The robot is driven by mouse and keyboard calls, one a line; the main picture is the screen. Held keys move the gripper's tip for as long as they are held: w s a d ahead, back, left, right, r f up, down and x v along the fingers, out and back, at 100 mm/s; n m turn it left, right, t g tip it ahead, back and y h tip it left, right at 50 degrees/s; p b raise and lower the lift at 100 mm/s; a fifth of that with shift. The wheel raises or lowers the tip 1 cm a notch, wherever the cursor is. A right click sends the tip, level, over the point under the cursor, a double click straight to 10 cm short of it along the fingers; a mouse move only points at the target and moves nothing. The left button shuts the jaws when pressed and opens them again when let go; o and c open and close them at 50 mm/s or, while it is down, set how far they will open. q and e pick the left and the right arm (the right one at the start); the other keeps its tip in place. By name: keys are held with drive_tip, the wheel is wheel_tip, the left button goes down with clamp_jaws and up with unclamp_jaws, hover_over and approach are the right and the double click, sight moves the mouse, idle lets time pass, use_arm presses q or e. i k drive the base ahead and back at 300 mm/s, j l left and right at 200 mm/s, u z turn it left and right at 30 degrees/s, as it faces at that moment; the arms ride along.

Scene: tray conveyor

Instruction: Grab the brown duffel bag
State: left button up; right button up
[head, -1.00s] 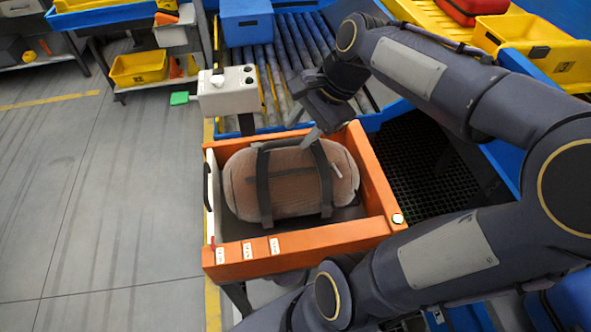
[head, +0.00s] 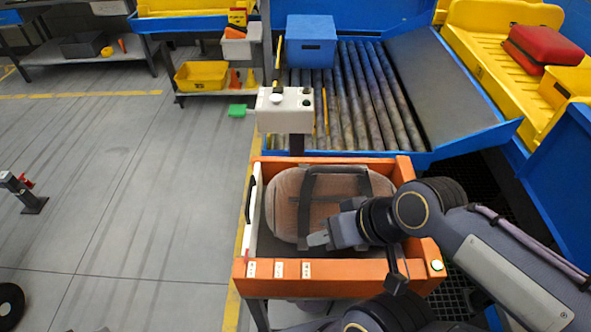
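The brown duffel bag (head: 285,205) lies in the orange tray (head: 330,278), with dark straps across it. My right gripper (head: 318,240) reaches in from the right, low over the near side of the bag and close to the near strap. It points left. I cannot tell whether it touches the bag or a strap, or how far its fingers are apart. My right wrist and forearm hide the right end of the bag. My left gripper is not clearly in view.
A white control box (head: 285,110) stands behind the tray's left corner. Behind it are the roller conveyor (head: 365,95) and a blue box (head: 322,42). A red case (head: 545,50) lies on a yellow conveyor at right. The floor at left is mostly clear.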

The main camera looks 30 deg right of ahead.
sight(297, 199)
drive_tip(key=z, duration=1)
